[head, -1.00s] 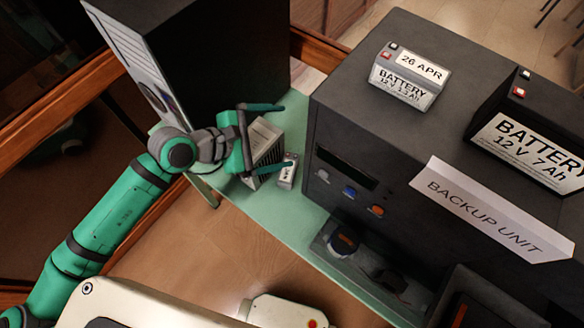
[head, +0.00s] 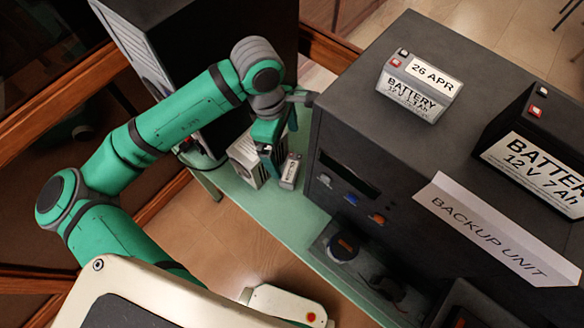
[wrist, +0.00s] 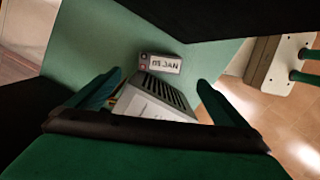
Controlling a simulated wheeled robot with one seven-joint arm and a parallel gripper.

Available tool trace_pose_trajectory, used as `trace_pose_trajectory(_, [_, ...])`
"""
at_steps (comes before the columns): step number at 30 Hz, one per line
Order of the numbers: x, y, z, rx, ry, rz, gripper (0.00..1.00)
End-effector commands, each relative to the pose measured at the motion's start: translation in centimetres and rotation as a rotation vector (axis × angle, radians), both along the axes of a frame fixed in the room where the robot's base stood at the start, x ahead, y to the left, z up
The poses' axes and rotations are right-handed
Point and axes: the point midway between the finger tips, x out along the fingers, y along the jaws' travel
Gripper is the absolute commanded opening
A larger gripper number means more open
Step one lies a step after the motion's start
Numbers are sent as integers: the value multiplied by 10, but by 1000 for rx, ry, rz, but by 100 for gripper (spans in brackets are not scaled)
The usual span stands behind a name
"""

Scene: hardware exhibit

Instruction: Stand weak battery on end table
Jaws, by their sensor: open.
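A small grey battery (head: 290,171) lies on the green tabletop (head: 308,232) between a vented box and the backup unit. In the wrist view this battery (wrist: 160,64) shows a white label ending in "JAN" and two small terminals, one red. Another battery (head: 418,86), marked "26 APR" and 1.3 Ah, sits on top of the backup unit. A larger 7 Ah battery (head: 540,145) is at the right. My gripper (head: 281,147) is open above the vented box, just left of the small battery. In the wrist view the fingers (wrist: 159,80) are apart with nothing held.
The vented light-grey box (wrist: 150,98) stands directly under my gripper, close to the small battery. A tall black case (head: 200,60) stands behind. The dark backup unit (head: 400,140) bounds the right side, with a paper sign. Bare tabletop shows in front of the battery.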

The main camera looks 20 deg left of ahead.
Motion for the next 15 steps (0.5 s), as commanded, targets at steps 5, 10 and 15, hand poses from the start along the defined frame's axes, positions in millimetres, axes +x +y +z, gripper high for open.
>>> trace_pose_trajectory(5, [-1, -5, -27, -1, 4, -1, 98])
trace_pose_trajectory(10, [0, -7, -45, -1, 2, -1, 98])
trace_pose_trajectory(15, [0, -9, -55, -1, 2, -1, 98])
